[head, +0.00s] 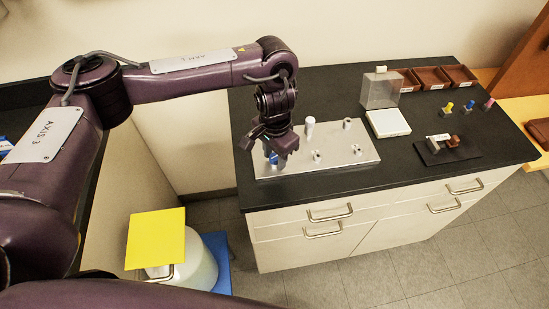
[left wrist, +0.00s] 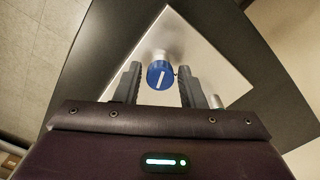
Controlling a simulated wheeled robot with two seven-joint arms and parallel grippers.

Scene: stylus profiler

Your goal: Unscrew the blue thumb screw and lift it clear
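The blue thumb screw (left wrist: 160,75) has a round blue head with a white line across it. It stands on the metal plate (head: 345,165). In the head view only a bit of its blue (head: 273,158) shows beside the fingers. My left gripper (head: 283,150) points down over the left end of the plate. In the left wrist view its two grey fingers (left wrist: 158,82) stand on either side of the blue head, with a narrow gap on each side. The gripper looks open and holds nothing. My right gripper is not in view.
The plate also bears a white-topped post (head: 310,124) and several small metal fittings. To the right on the black bench (head: 440,105) are a clear-lidded box (head: 388,122), brown trays (head: 432,78), coloured small screws (head: 448,107) and a dark mat (head: 440,157).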

